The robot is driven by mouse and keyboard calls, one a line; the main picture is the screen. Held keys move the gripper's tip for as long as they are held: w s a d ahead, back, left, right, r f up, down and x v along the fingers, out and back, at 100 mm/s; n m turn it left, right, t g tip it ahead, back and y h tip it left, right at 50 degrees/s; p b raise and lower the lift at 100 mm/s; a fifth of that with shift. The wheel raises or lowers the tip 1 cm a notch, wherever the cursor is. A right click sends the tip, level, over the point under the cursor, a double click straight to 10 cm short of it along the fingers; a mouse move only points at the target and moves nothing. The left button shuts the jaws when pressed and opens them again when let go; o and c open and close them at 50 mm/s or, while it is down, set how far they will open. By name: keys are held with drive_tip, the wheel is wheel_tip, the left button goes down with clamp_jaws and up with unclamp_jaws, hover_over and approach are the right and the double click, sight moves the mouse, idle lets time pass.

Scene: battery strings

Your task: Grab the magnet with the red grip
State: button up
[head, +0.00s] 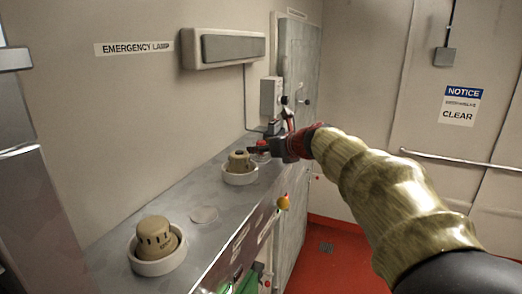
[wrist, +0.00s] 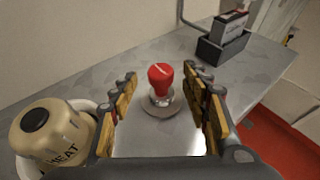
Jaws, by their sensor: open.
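The magnet with the red grip (wrist: 161,79) stands upright on a round base on the metal counter, in the middle of the wrist view. In the head view its red top (head: 262,144) shows just behind my gripper (head: 270,149), which hides much of it. In the wrist view my gripper (wrist: 162,97) is open, with one padded finger on each side of the picture. The red grip lies beyond and between the fingertips, with clear gaps on both sides. Nothing is held.
A beige domed device (wrist: 52,130) in a white dish sits close to the left finger. Another domed device (head: 157,238) stands nearer on the counter (head: 205,238). A dark holder (wrist: 222,41) stands behind the magnet. Wall and grey cabinet (head: 297,60) bound the back.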

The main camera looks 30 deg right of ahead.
drive_tip(key=shift+x, duration=0.95)
drive_tip(key=shift+s, duration=0.25)
drive_tip(key=shift+w+d, duration=0.1)
drive_tip(key=c, duration=0.4)
clamp_jaws()
